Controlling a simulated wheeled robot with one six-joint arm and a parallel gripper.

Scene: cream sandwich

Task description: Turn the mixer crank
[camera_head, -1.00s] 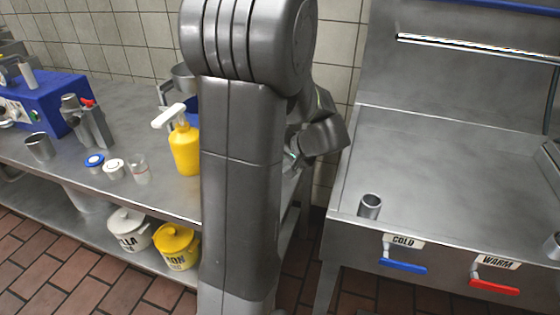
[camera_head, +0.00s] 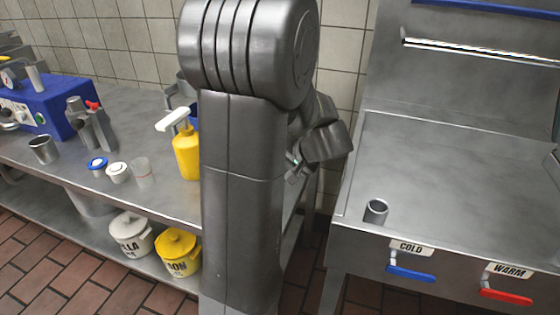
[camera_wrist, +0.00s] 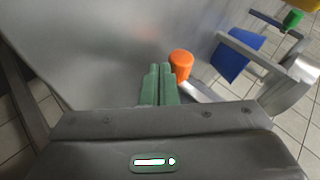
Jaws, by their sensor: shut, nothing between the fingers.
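In the wrist view an orange knob (camera_wrist: 181,60), which looks like the crank's handle, sits just right of my fingertips. A grey metal arm runs from beneath it toward a metal frame with a blue panel (camera_wrist: 232,58). My gripper (camera_wrist: 160,70) has green fingers closed together and empty, beside the knob; I cannot tell whether they touch it. In the head view my arm hides most of the mixer, and only a blue sliver (camera_head: 194,112) and a metal part (camera_head: 184,88) show behind the yellow bottle.
A yellow pump bottle (camera_head: 187,155) stands on the steel counter left of my arm, with small cups and a blue machine (camera_head: 50,103) farther left. A steel sink unit (camera_head: 450,180) with a metal cup (camera_head: 376,211) stands to the right. Tubs sit on the lower shelf.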

